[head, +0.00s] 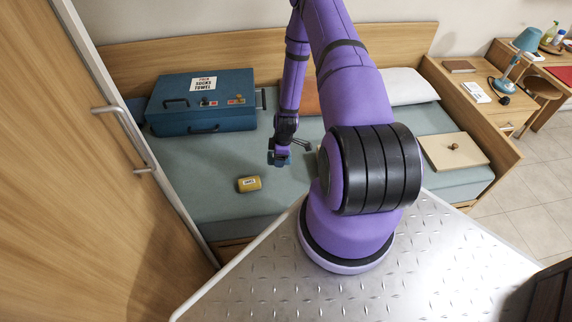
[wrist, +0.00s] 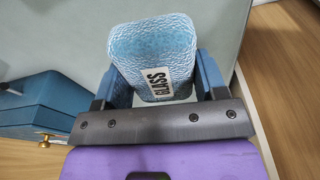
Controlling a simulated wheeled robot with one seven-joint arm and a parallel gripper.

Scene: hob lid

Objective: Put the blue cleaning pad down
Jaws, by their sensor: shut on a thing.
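The blue cleaning pad (wrist: 150,42) is a light-blue textured block with a white label reading GLASS. In the wrist view it sits between the two blue fingers of my gripper (wrist: 160,80), which is shut on it. In the head view my gripper (head: 279,157) points down over the middle of the bed (head: 225,213). There the pad is small, dark and mostly hidden by the fingers. I cannot tell whether the pad touches the bed cover or hangs a little above it.
A blue suitcase (head: 200,112) lies on the bed to the left. A small yellow labelled roll (head: 249,184) lies nearer, left of my gripper. A wooden board with a knob (head: 453,151) lies at right. Bed cover between suitcase and gripper is clear.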

